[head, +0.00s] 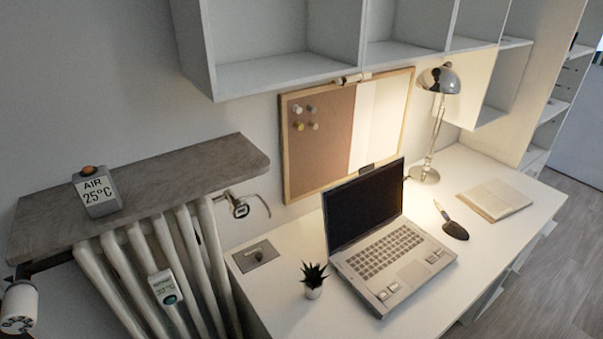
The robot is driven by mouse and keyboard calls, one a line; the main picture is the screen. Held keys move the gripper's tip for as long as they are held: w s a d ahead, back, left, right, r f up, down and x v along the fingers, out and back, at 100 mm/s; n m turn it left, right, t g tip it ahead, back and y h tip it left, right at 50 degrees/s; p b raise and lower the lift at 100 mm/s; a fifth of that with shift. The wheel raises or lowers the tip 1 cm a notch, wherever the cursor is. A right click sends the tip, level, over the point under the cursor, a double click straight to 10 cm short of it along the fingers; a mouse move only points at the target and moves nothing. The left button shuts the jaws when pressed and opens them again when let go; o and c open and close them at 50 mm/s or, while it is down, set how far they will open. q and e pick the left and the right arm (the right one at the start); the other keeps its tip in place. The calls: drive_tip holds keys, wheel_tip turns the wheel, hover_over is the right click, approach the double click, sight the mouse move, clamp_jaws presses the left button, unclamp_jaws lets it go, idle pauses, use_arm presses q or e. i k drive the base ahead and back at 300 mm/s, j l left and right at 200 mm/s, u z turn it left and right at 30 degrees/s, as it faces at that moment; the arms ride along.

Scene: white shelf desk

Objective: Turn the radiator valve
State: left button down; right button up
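The radiator valve (18,307) is a white cylinder with dark dial markings on its lower end. It is at the lower left corner of the head view, beside the left end of the radiator, and the picture edge cuts part of it off. The white ribbed radiator (172,250) stands below a grey stone-like shelf. Neither of my grippers is in view.
A grey air thermometer (97,192) stands on the shelf (170,177), and another thermometer (165,287) is on the radiator. A metal fixture (240,207) sits on the wall. The desk (300,250) holds a laptop (385,250), plant (313,280) and lamp (437,120).

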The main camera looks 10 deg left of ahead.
sight(19, 310)
drive_tip(key=k+j+u, duration=0.15)
drive_tip(key=u, duration=1.7)
